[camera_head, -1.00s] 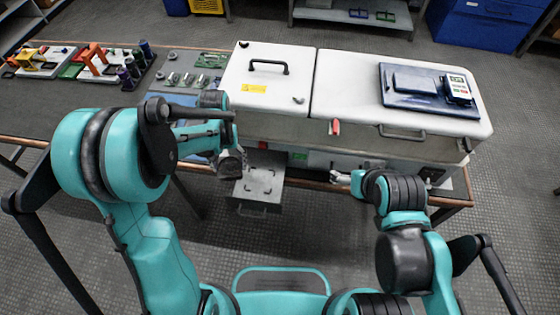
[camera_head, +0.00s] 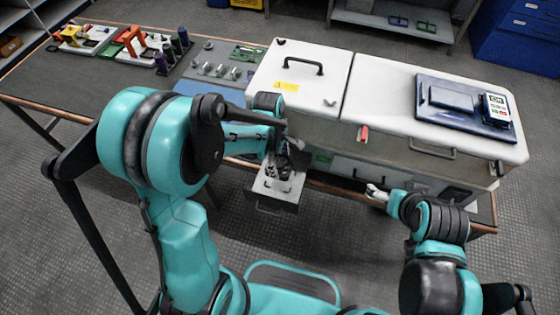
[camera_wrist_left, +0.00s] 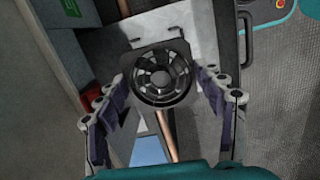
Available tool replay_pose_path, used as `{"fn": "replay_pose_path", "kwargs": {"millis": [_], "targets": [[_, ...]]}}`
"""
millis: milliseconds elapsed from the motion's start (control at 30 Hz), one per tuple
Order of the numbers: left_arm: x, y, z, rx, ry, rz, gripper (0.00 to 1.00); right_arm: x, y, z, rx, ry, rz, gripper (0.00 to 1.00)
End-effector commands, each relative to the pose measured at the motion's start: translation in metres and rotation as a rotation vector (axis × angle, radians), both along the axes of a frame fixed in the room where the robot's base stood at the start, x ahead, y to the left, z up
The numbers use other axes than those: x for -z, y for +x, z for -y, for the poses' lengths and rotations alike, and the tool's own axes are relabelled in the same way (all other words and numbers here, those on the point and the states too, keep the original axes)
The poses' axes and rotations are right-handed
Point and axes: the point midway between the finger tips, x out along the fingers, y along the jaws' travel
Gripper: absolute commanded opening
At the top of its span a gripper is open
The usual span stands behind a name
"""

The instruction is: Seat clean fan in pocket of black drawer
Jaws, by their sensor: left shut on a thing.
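The fan (camera_wrist_left: 163,76) is black with a square frame and a round, bladed face. My left gripper (camera_wrist_left: 164,100) is shut on it, with a finger on each side. In the head view my left gripper (camera_head: 284,166) holds the fan above the back part of the pulled-out drawer (camera_head: 268,207). The drawer looks light grey inside, and part of it shows behind the fan in the left wrist view (camera_wrist_left: 200,27). The fan hides the drawer's pocket, and I cannot tell whether they touch. My right gripper (camera_head: 376,192) is beside the cabinet's lower front; its jaws are too small to read.
The white-topped cabinet (camera_head: 390,90) stands on the bench, with a dark blue tray and meter (camera_head: 465,105) on its lid. Several small metal parts (camera_head: 225,70) lie on the bench (camera_head: 110,95) at left. The floor before the drawer is free.

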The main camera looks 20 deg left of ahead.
Motion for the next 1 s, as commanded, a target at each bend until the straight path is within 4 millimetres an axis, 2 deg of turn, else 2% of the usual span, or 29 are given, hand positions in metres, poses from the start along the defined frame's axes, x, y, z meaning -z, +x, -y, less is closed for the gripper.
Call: {"fn": "replay_pose_path", "kwargs": {"millis": [267, 700, 1000], "targets": [[0.013, 0.0, 0.0, 0.0, 0.0, 0.0, 0.39, 0.011, 0.0, 0.0, 0.0, 0.0, 0.0, 0.9], [0.048, 0.0, 0.0, 0.002, 0.0, 0.0, 0.39, 0.037, 0.0, 0.0, 0.0, 0.0, 0.0, 0.9], [0.054, 0.0, 0.0, 0.002, 0.0, 0.0, 0.39, 0.041, 0.0, 0.0, 0.0, 0.0, 0.0, 0.9]]}}
